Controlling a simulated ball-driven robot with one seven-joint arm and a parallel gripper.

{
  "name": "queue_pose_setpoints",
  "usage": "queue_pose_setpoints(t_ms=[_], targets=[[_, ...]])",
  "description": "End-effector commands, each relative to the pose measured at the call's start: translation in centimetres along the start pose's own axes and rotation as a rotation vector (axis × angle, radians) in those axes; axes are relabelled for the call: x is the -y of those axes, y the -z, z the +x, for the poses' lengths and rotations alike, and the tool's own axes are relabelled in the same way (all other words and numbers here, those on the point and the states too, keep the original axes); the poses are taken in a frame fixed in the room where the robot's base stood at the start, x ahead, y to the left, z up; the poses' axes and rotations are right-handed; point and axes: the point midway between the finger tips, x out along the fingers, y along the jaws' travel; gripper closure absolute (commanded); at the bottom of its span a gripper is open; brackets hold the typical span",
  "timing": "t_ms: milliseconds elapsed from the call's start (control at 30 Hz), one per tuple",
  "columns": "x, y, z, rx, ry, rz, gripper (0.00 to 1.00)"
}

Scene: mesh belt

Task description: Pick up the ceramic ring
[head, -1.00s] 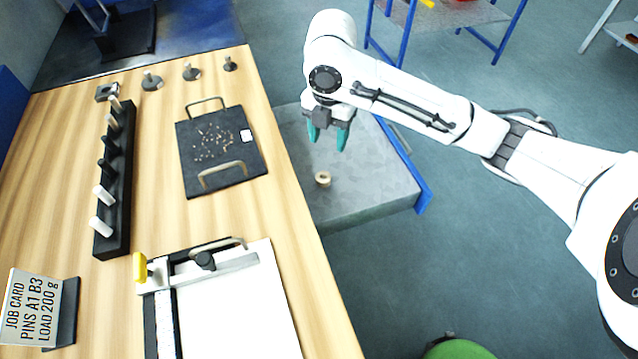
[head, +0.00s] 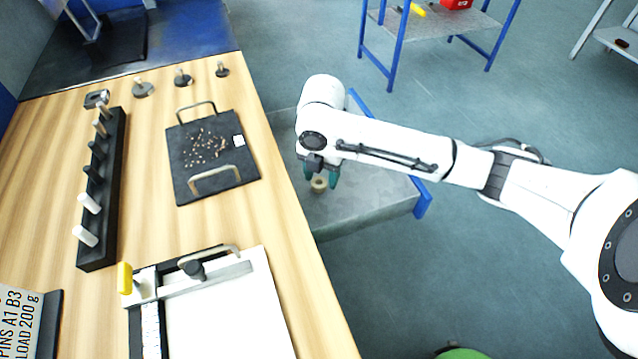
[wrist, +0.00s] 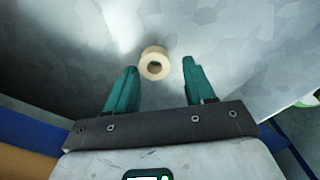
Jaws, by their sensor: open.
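The ceramic ring (head: 319,184) is small and beige. It lies on the grey metal surface (head: 365,205) beside the wooden bench, and in the head view it shows between my gripper's fingers. In the wrist view the ring (wrist: 154,64) is ahead of the two teal fingertips, roughly centred between them, with its dark hole visible. My gripper (head: 321,182) is open, pointing down over the ring; it also shows in the wrist view (wrist: 160,70). No finger visibly touches the ring. The exact height of the fingertips above the surface is hard to tell.
The wooden bench (head: 235,225) borders the metal surface on the left. On it are a black tray (head: 240,172), a black pin rack (head: 103,225) and a white board (head: 225,315). A blue-legged table (head: 430,32) stands behind. Bare metal surrounds the ring.

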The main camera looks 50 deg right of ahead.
Motion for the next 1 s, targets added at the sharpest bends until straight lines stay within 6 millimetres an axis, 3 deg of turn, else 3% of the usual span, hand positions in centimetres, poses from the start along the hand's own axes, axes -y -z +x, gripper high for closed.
queue_pose_setpoints(t_ms=[133,400,900,1000], targets=[[0.0,-0.1,1.6,0.0,0.0,0.002,0.46],[0.0,0.0,1.9,0.001,-0.001,0.0,0.46],[0.0,0.0,1.8,0.001,-0.001,0.001,0.93],[0.0,0.0,1.8,0.001,-0.001,0.001,0.93]])
